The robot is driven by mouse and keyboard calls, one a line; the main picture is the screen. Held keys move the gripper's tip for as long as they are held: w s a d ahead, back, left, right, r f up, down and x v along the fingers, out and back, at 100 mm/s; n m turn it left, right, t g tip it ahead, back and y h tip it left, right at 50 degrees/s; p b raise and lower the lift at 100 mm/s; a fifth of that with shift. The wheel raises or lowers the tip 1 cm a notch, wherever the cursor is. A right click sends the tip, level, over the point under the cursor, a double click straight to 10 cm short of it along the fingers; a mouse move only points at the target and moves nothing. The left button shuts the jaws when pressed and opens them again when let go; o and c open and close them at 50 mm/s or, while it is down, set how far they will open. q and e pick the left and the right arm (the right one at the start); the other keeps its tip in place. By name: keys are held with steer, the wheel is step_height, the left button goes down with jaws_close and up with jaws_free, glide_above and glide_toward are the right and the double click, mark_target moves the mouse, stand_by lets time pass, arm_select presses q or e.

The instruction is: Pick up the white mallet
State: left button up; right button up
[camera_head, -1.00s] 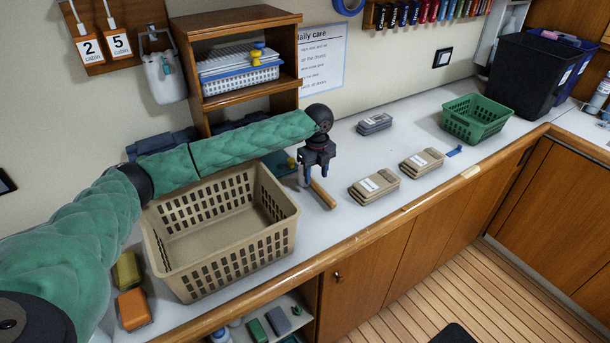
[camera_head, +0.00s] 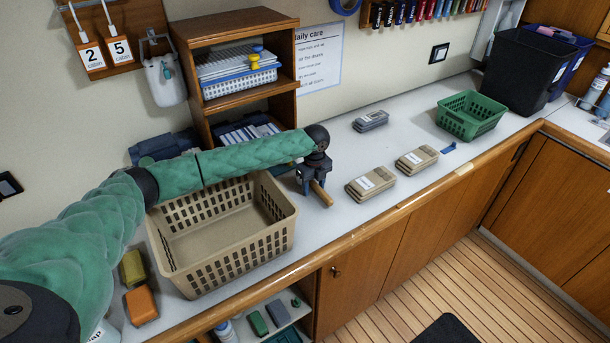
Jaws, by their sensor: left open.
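The mallet lies on the white counter just right of the beige basket. Its wooden handle (camera_head: 322,195) shows, pointing toward the counter's front edge; its head is hidden behind my gripper. My left gripper (camera_head: 313,190) is open and points down, low over the mallet. Its fingers are at the head end of the handle; I cannot tell whether they touch it. My right gripper is not in view.
The beige basket (camera_head: 184,275) stands close left of the gripper, under my arm. A wooden shelf unit (camera_head: 190,60) is behind. A green basket (camera_head: 470,116) is farther right.

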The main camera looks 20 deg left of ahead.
arm_select(q)
jaws_close()
steer(key=shift+r, duration=0.1)
